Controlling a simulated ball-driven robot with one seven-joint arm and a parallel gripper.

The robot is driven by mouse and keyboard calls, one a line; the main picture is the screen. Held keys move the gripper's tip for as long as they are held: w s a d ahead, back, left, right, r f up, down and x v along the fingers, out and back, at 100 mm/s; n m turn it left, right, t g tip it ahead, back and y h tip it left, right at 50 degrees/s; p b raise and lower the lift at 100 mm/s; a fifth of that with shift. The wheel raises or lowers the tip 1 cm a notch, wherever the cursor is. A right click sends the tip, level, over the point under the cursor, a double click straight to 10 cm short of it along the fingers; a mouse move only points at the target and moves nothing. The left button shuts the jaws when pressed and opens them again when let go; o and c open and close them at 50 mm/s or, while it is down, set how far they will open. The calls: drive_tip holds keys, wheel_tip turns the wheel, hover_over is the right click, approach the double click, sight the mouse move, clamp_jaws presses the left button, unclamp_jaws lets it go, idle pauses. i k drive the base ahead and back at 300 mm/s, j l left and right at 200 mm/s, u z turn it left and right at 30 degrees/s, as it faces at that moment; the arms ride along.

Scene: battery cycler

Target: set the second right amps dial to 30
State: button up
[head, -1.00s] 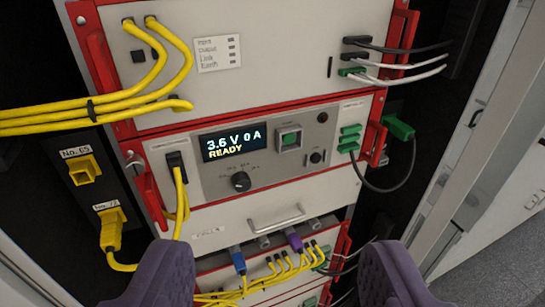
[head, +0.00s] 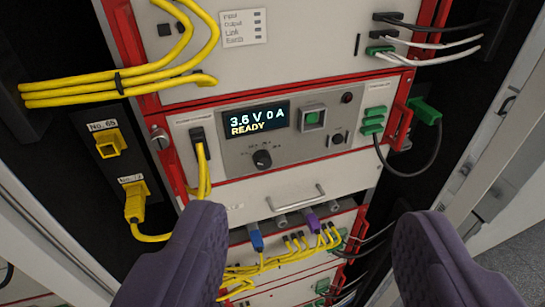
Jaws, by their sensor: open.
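A black round dial (head: 262,159) sits on the grey control panel of the cycler unit, below its display, with small scale marks around it that are too small to read. The display (head: 256,118) reads 3.6 V 0 A READY. The fingers are below and in front of the dial, touching nothing visible.
Yellow cables (head: 120,88) run across the upper left and down beside the panel. A drawer handle (head: 292,199) sticks out below the panel. Blue and purple plugs with yellow cables (head: 285,255) lie lower. A green connector (head: 425,110) with a black cable juts out at right.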

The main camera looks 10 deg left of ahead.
sight(262, 160)
drive_tip(key=l+u, duration=0.4)
drive_tip(key=l, duration=0.2)
drive_tip(key=l+u, duration=0.35)
drive_tip(key=l, duration=0.3)
